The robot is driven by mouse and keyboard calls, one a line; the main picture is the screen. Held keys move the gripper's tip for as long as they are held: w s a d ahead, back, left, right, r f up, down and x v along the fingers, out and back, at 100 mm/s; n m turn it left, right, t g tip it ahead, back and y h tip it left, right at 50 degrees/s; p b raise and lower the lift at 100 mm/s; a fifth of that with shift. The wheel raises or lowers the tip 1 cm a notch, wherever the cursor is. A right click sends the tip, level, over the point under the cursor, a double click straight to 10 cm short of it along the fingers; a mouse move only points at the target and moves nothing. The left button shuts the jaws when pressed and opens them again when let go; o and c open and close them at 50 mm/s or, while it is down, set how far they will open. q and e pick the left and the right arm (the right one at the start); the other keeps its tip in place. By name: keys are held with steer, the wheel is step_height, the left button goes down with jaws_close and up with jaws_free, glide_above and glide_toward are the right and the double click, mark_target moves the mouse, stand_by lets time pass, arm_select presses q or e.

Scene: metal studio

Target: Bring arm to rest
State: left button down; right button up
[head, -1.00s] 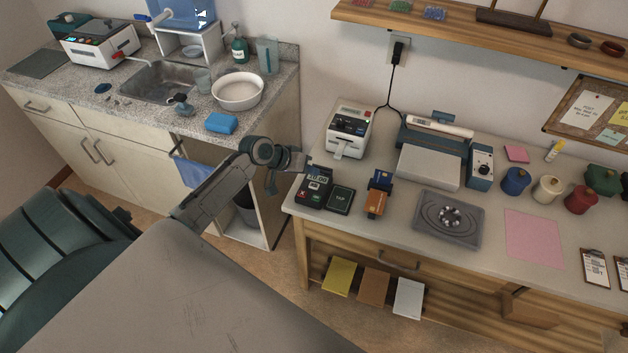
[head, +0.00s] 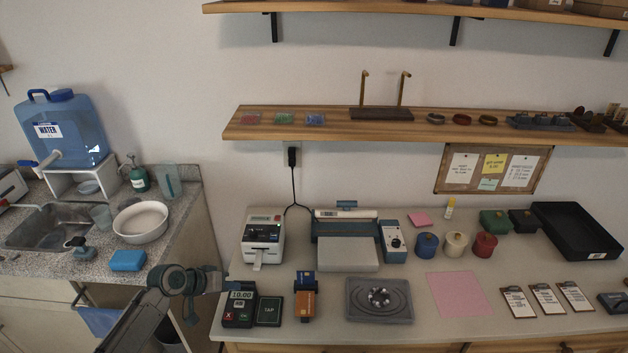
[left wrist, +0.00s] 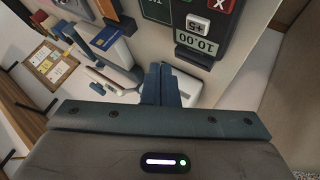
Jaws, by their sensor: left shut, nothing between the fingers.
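My left gripper (head: 218,282) comes in from the lower left in the head view, at the left end of the workbench, just beside the card terminal (head: 239,306). In the left wrist view its two dark blue fingers (left wrist: 160,84) are together with nothing between them. The terminal, reading 10.00, also shows upside down in the left wrist view (left wrist: 195,45), beyond the fingers and apart from them. My right gripper is in neither view.
The workbench (head: 330,333) holds a TAP pad (head: 268,311), a card stand (head: 305,300), a label printer (head: 262,240) and a grey tray (head: 379,300). A sink counter (head: 185,218) stands left, with a white bowl (head: 141,222) and blue sponge (head: 127,260). A shelf (head: 330,128) hangs above.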

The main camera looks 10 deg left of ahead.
arm_select(q)
steer(key=s+d+f+m+g+y, duration=0.1)
steer(key=s+d+f+m, duration=0.1)
steer(key=s+d, duration=0.45)
steer(key=s+d+f+m+g+y, duration=0.1)
steer(key=s+d+g, duration=0.15)
steer(key=s, duration=0.65)
steer(key=s+d+r+y, duration=0.1)
steer(key=s+r+y, duration=0.15)
steer(key=s, duration=0.55)
steer(key=s+r+y, duration=0.2)
steer(key=s+r, duration=0.1)
steer(key=s, duration=0.5)
step_height(320, 180, down, 33)
steer(key=a+g+b, duration=0.2)
steer(key=a+b, duration=0.1)
steer(key=b, duration=0.1)
steer(key=s+f+b, duration=0.1)
steer(key=s+f, duration=0.8)
steer(key=f, duration=0.2)
steer(key=s+a+f+b, duration=0.1)
steer(key=s+f+b, duration=0.1)
steer(key=s+f, duration=0.7)
step_height(320, 180, down, 4)
steer(key=shift+s+r+n+g, duration=0.2)
steer(key=shift+n+g, duration=0.1)
steer(key=shift+g, duration=0.15)
